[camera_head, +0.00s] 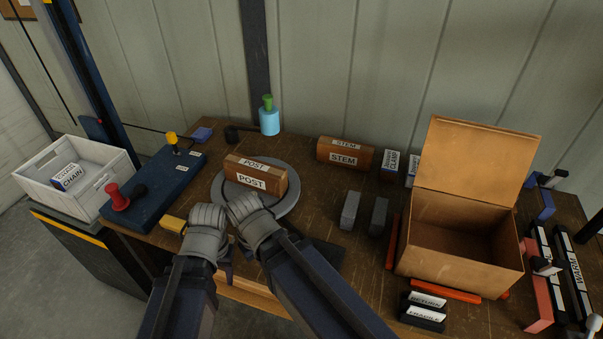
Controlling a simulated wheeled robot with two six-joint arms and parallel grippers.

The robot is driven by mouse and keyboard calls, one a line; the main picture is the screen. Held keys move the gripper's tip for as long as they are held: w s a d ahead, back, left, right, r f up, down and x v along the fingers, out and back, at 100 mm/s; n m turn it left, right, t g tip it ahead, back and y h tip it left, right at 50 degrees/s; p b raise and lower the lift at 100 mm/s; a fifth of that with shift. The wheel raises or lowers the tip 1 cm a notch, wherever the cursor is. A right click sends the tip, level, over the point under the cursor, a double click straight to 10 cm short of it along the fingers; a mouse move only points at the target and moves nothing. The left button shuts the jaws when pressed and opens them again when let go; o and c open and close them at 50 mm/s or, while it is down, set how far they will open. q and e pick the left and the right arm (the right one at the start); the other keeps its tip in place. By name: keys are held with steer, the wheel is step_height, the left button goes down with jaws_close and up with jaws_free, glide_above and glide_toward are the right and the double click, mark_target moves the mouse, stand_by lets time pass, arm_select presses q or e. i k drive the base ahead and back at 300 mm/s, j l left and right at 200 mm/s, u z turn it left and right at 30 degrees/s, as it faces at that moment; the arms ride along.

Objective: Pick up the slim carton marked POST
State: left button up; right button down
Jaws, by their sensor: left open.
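The slim carton marked POST (255,178) is brown with white labels on its top and front. It lies on a round grey plate (288,170) near the middle of the bench. My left gripper (207,215) is open in front of the plate, to the lower left of the carton, with nothing seen in it. My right gripper (243,206) is close beside it, just in front of the carton. It looks apart from the carton, but the gap is hard to judge. Its fingers are not clear.
A similar carton marked STEM (344,155) stands behind right. An open cardboard box (458,245) fills the right side. A blue board (150,192) with red and yellow knobs and a white crate (42,196) are left. A blue bottle (269,121) stands behind. Two grey blocks (350,210) stand right of the plate.

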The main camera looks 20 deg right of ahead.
mark_target(266, 178)
steer(key=z, duration=0.25)
steer(key=k, duration=0.55)
steer(key=k+z, duration=0.1)
steer(key=z, duration=2.3)
steer(key=k+j+z, duration=0.25)
steer(key=j, duration=0.25)
steer(key=k+j, duration=0.25)
steer(key=j, duration=0.15)
steer(key=k+j, duration=0.25)
steer(key=j, duration=0.2)
steer(key=k+j, duration=0.55)
steer(key=j, duration=0.25)
steer(key=k+j, duration=0.25)
steer(key=j, duration=0.2)
steer(key=k+j, duration=0.25)
steer(key=j, duration=0.15)
